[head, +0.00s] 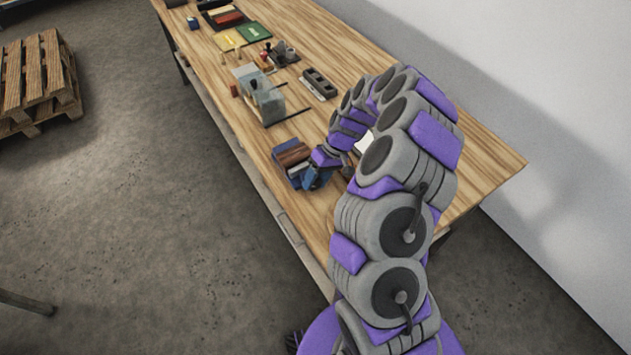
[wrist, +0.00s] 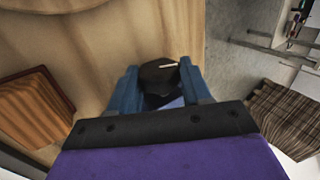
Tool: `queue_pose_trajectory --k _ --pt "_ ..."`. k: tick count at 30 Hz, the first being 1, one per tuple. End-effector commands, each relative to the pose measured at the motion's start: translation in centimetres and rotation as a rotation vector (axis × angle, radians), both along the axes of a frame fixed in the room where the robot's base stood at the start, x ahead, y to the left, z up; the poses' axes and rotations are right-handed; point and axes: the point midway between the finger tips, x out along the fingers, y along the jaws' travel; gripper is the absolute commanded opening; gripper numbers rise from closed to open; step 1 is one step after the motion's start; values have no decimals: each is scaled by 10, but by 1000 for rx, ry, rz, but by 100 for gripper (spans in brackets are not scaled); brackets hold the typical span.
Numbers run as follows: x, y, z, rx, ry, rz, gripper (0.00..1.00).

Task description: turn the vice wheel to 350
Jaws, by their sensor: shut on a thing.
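The vice (head: 293,157) sits at the near left edge of the wooden bench in the head view. It looks like a blue body with brown and grey blocks on top. My gripper (head: 317,177) is at its right side, low and close against it. In the wrist view my gripper (wrist: 160,80) has its two blue fingers on either side of a dark, faceted knob with a white mark, which seems to be the vice wheel (wrist: 157,73). The fingers are shut on it. Its scale or reading cannot be made out, and my arm hides part of the area in the head view.
The wooden bench (head: 330,50) holds a grey machine (head: 268,104), a dark slotted block (head: 319,84), and green (head: 254,32) and yellow (head: 228,40) panels farther off. A wooden pallet (head: 38,80) lies on the floor at left. A white wall runs along the right.

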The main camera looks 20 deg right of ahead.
Motion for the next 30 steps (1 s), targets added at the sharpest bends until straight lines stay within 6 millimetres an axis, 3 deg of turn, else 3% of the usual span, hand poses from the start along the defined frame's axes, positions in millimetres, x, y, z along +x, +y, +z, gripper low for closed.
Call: queue_pose_trajectory --k 16,17,24,30 --pt "0 -1 -1 25 11 2 18" --pt "0 -1 -1 25 10 1 50" --pt "0 -1 -1 25 9 1 73" --pt "0 -1 -1 26 8 0 73"
